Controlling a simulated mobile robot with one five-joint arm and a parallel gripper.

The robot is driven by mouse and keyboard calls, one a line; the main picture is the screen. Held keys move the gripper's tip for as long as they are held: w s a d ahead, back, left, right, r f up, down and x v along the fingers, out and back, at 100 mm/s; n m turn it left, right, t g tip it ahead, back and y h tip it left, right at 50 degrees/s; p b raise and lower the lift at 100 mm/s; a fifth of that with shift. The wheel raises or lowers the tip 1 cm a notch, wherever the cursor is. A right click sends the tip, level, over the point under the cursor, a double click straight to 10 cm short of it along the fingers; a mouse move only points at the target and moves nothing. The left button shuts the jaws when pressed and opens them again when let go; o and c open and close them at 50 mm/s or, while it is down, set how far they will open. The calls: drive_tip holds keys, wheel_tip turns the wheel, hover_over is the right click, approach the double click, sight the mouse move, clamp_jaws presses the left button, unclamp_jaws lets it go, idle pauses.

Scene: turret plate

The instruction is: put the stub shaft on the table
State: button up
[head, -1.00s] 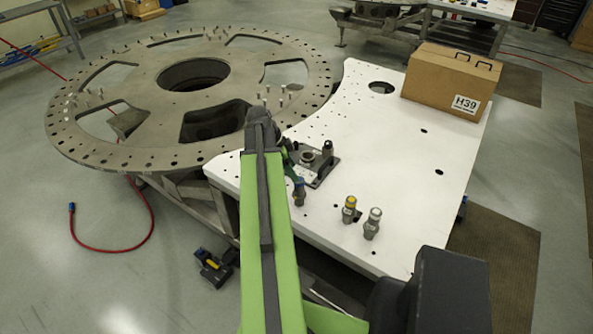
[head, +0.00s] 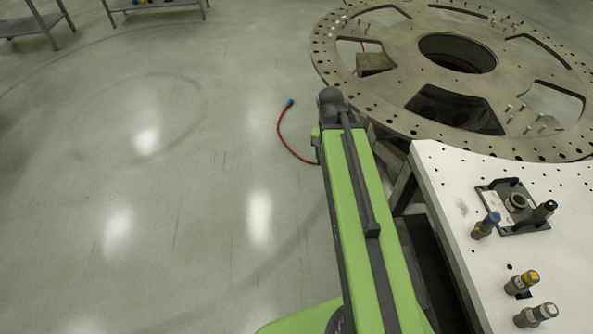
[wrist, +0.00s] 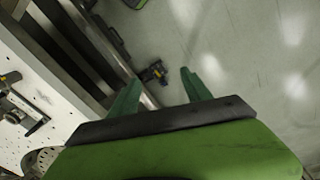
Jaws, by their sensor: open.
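Several short grey cylindrical parts stand on the white table (head: 450,190). My gripper (wrist: 160,77) is open and empty in the wrist view, off the table's edge over the floor. In the head view my arm hides it.
The large round turret plate (head: 400,65) stands behind the table. A red hose (head: 283,140) with a blue end lies on the floor. The floor at left is clear; shelves stand far back.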

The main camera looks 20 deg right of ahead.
drive_tip(key=a+n+y, duration=0.1)
drive_tip(key=a+n, duration=0.6)
drive_tip(key=a, duration=0.9)
drive_tip(key=shift+w+a, duration=0.3)
drive_tip(key=shift+f, duration=0.15)
wheel_tip(320, 180, down, 16)
drive_tip(key=b, duration=1.6)
drive_tip(key=shift+s+d+r, duration=0.1)
drive_tip(key=shift+r, duration=0.25)
drive_tip(key=shift+c, duration=0.5)
